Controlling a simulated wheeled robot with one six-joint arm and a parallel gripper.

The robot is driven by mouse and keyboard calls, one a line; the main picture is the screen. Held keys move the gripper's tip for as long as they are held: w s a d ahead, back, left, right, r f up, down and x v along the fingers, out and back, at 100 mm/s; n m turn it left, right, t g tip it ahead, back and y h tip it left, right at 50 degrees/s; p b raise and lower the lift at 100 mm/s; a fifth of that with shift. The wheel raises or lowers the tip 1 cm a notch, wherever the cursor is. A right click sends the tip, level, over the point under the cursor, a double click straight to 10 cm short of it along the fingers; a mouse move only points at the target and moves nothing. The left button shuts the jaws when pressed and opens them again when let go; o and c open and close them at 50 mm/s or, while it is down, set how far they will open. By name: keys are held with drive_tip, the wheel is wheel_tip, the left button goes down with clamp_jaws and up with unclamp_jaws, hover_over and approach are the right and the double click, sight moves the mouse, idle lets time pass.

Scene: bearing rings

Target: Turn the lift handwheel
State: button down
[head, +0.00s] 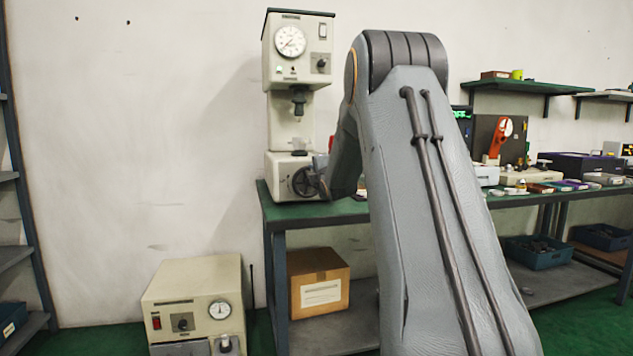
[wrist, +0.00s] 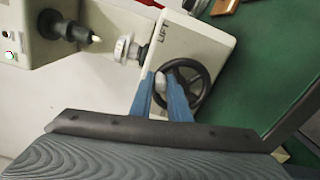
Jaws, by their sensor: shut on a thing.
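The lift handwheel (wrist: 207,82) is a black spoked wheel on the front of the pale tester base, beside the word LIFT in the wrist view. It also shows in the head view (head: 303,181), low on the bench tester (head: 290,130). My gripper (wrist: 160,82) has its two blue fingers at the wheel's rim, shut on the handwheel with a small grey part, perhaps its handle, between them. The fingers cover part of the rim. In the head view my gripper (head: 321,176) is beside the wheel and partly hard to make out.
The tester stands on a green-topped bench (head: 330,211). Above the wheel are a round stage (wrist: 127,48) and a dark spindle (wrist: 65,27). Small parts and boxes lie along the bench to the right. A cream box with a gauge (head: 195,290) stands on the floor.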

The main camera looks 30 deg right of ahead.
drive_tip(key=shift+w+a+n+b, duration=0.1)
drive_tip(key=shift+a+n+b, duration=0.25)
drive_tip(key=shift+n+b, duration=0.3)
drive_tip(key=shift+r, duration=0.1)
drive_tip(key=c, duration=1.7)
unclamp_jaws()
drive_tip(key=shift+a, duration=0.1)
drive_tip(key=shift+o, duration=0.2)
drive_tip(key=v, duration=0.7)
drive_tip(key=shift+s+p, duration=0.35)
drive_tip(key=shift+s, duration=0.05)
